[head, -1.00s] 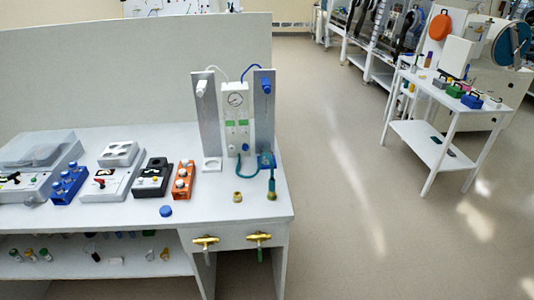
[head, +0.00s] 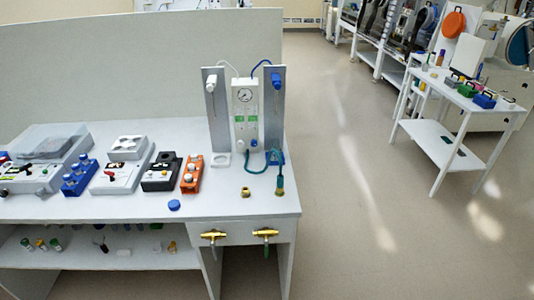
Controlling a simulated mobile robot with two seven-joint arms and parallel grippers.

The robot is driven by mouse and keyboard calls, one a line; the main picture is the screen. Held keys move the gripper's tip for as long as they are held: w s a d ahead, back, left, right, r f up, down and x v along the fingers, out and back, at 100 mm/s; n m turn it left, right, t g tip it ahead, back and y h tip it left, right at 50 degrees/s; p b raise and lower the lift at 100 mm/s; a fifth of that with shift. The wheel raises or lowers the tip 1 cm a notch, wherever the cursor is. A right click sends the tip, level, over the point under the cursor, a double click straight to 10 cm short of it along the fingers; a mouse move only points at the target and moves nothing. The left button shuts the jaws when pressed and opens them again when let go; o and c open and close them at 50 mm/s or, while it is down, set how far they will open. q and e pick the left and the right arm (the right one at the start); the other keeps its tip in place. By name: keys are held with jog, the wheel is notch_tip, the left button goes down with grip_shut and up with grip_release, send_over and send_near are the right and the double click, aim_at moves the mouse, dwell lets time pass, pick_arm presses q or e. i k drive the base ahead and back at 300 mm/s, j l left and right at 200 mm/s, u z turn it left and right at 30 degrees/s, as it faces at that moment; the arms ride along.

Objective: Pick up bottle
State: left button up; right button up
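Several small bottle-like items stand on the lower shelf of the workbench, under its top. One has a green cap (head: 26,244), one beside it has a yellow cap (head: 41,245), and another has a dark green cap (head: 56,244). They are small and far away, so I cannot tell which one the task means. A taller slim item with an orange-brown body (head: 440,58) stands on the white side table at the right; I cannot tell if it is a bottle. Neither of my grippers is in view.
The workbench (head: 120,208) carries boxes, an orange block (head: 192,174), a blue cap (head: 174,205) and a gauge panel (head: 245,115). Brass valves (head: 213,237) stick out in front. The white side table (head: 428,135) stands at right. The floor (head: 340,200) between is clear.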

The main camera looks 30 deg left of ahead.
aim_at(275, 150)
jog(key=i+l+u, duration=0.1)
jog(key=u, duration=0.25)
jog(key=i+l+u, duration=0.15)
jog(key=u, duration=0.2)
jog(key=i+l+u, duration=0.15)
jog(key=u, duration=0.2)
jog(key=i+l+u, duration=0.15)
jog(key=l, duration=0.2)
jog(key=i+l+u, duration=0.15)
jog(key=l, duration=0.15)
jog(key=i+l+u, duration=0.15)
jog(key=l, duration=0.2)
jog(key=i+l, duration=0.1)
jog(key=l, duration=0.3)
jog(key=i+l+u, duration=0.1)
jog(key=l, duration=0.35)
jog(key=i+l, duration=0.15)
jog(key=l, duration=0.25)
jog(key=i+l+u, duration=0.1)
jog(key=l, duration=0.35)
jog(key=i+l, duration=0.1)
jog(key=l, duration=0.3)
